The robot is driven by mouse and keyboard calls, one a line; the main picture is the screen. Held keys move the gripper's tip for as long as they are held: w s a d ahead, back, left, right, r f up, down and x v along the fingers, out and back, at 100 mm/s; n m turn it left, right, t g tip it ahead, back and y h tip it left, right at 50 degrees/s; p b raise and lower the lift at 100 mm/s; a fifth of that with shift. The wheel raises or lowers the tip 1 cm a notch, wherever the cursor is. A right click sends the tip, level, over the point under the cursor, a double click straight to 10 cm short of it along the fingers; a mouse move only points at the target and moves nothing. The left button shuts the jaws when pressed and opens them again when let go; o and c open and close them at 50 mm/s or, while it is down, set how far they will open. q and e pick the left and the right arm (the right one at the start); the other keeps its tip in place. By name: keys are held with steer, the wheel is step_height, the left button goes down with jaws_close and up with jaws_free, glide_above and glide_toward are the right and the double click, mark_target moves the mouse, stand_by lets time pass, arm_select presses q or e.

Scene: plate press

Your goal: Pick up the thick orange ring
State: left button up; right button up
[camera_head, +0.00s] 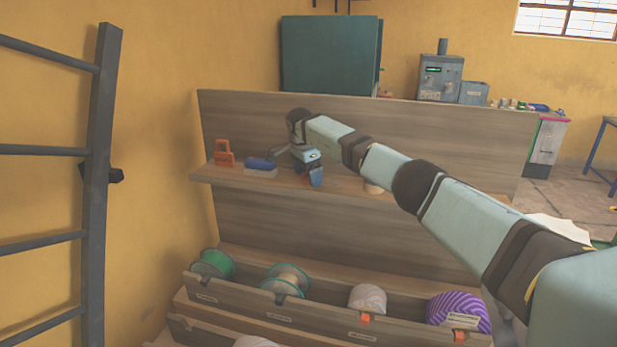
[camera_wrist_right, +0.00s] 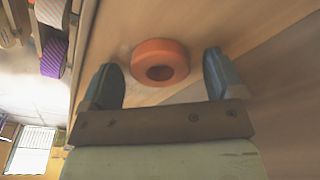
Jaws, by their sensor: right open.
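The thick orange ring (camera_wrist_right: 152,51) lies on a wooden surface in the right wrist view, with its dark hole showing. My right gripper (camera_wrist_right: 160,62) is open, with one finger on each side of the ring and a visible gap on both sides. In the head view the right gripper (camera_head: 316,177) hangs over the wooden shelf (camera_head: 340,188), and I cannot make out the ring there; the gripper and arm may hide it. My left gripper is in neither view.
An orange bracket-like piece (camera_head: 223,153) and a blue-handled tool (camera_head: 261,165) stand left of the gripper on the shelf. Below, a bin holds a green spool (camera_head: 213,263) and a purple roll (camera_head: 459,309). A ladder (camera_head: 98,180) stands at left.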

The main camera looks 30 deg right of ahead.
steer(key=c, duration=1)
steer(key=shift+c, duration=0.3)
steer(key=shift+r, duration=0.1)
